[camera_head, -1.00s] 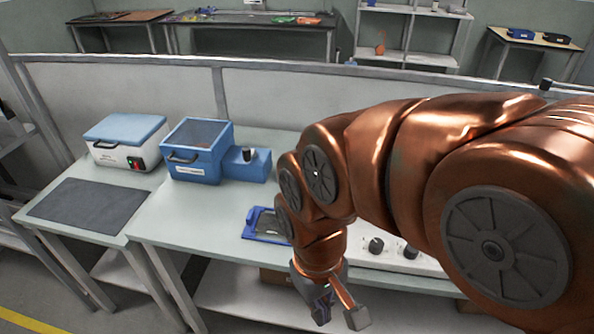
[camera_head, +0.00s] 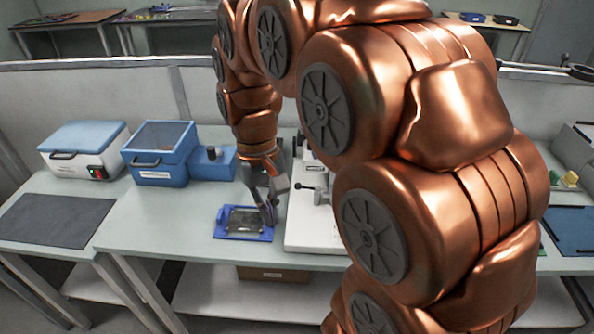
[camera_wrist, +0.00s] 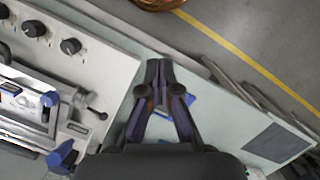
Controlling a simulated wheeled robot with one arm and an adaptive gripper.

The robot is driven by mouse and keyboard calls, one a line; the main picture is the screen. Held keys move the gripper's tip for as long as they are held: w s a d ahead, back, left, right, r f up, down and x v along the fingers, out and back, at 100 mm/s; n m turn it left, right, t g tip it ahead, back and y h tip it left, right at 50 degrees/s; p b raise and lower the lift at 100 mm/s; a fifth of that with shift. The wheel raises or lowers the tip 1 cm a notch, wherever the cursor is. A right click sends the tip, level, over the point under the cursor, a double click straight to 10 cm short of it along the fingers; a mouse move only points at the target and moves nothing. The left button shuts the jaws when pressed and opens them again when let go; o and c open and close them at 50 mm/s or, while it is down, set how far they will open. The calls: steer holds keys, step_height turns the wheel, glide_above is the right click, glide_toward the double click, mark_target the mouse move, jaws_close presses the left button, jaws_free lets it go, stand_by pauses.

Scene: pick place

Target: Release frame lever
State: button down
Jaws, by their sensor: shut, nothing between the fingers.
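A blue frame (camera_head: 228,233) with a dark, glossy middle lies flat on the pale workbench. My gripper (camera_head: 271,222) points down at its right side, with fingertips close together and nothing seen between them; I cannot tell whether they touch it. In the wrist view, the shut fingertips (camera_wrist: 160,68) are at the centre, and part of the blue frame (camera_wrist: 191,99) shows behind the fingers. A white device (camera_head: 310,236) stands right of the frame, with a small dark-ended lever (camera_head: 316,189). Its knobs and blue-ended clamps (camera_wrist: 50,99) show at left in the wrist view. I cannot tell which part is the frame lever.
A blue box with a clear lid (camera_head: 158,152) and a white box with a blue lid (camera_head: 82,150) stand at the back left. A dark mat (camera_head: 48,220) lies at the left. The bench left of the frame is clear. My arm hides much of the right side.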

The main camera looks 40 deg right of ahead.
steer(key=w+d+f+m+y, duration=0.1)
steer(key=w+d+m, duration=0.3)
steer(key=w+d, duration=1.4)
steer(key=shift+w+d+f+g+p, duration=0.2)
steer(key=shift+d+g+p, duration=0.1)
steer(key=shift+d, duration=0.6)
steer(key=shift+s, duration=0.1)
steer(key=shift+b+x, duration=1.45)
steer(key=shift+x, duration=3.6)
steer(key=shift+a, duration=0.15)
